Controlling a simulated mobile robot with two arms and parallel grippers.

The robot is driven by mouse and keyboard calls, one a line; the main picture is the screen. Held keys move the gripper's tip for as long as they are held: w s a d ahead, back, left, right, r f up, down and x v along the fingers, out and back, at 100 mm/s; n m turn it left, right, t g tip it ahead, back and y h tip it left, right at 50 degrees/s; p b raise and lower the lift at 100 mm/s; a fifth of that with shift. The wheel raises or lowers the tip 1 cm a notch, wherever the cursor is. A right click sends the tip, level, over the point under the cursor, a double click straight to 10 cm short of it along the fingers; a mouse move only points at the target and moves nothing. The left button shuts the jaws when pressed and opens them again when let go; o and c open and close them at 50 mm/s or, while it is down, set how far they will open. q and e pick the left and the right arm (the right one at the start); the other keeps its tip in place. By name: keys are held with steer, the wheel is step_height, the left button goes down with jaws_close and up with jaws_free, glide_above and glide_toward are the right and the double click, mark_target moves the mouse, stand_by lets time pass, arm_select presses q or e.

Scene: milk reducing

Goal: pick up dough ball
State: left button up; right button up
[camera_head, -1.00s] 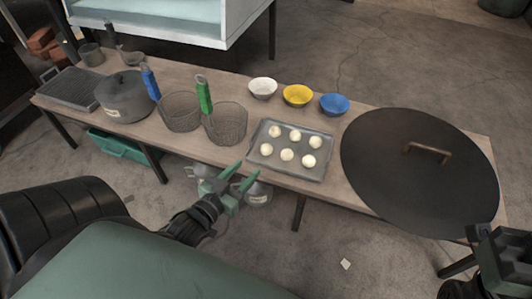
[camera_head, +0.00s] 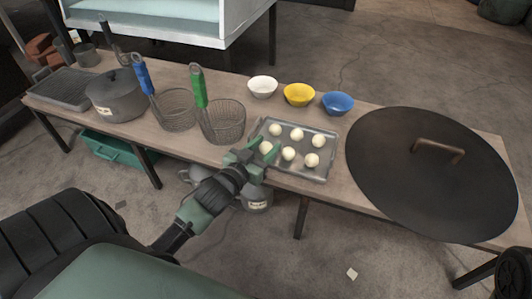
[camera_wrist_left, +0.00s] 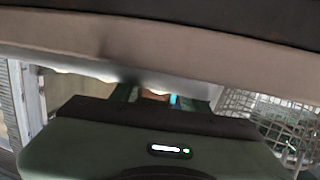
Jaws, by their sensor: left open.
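Several pale round dough balls (camera_head: 289,153) sit in two rows on a grey metal tray (camera_head: 320,177) on the long wooden table. My left gripper (camera_head: 264,147) is open at the tray's near left corner, its green fingers on either side of the front-left dough ball (camera_head: 266,147). I cannot tell whether they touch it. In the left wrist view the green fingers (camera_wrist_left: 163,95) are partly hidden by the gripper body, and whitish blurred shapes (camera_wrist_left: 68,70) show beyond. Only a dark part of my right arm shows at the lower right; its gripper is out of view.
Wire baskets with green (camera_head: 198,88) and blue (camera_head: 142,75) handles stand left of the tray, beside a lidded pot (camera_head: 115,98). White (camera_head: 262,87), yellow (camera_head: 299,95) and blue (camera_head: 337,103) bowls stand behind it. A large dark round lid (camera_head: 400,170) lies to the right.

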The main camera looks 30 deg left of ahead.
arm_select(q)
steer(key=shift+w, duration=0.15)
steer(key=c, duration=0.7)
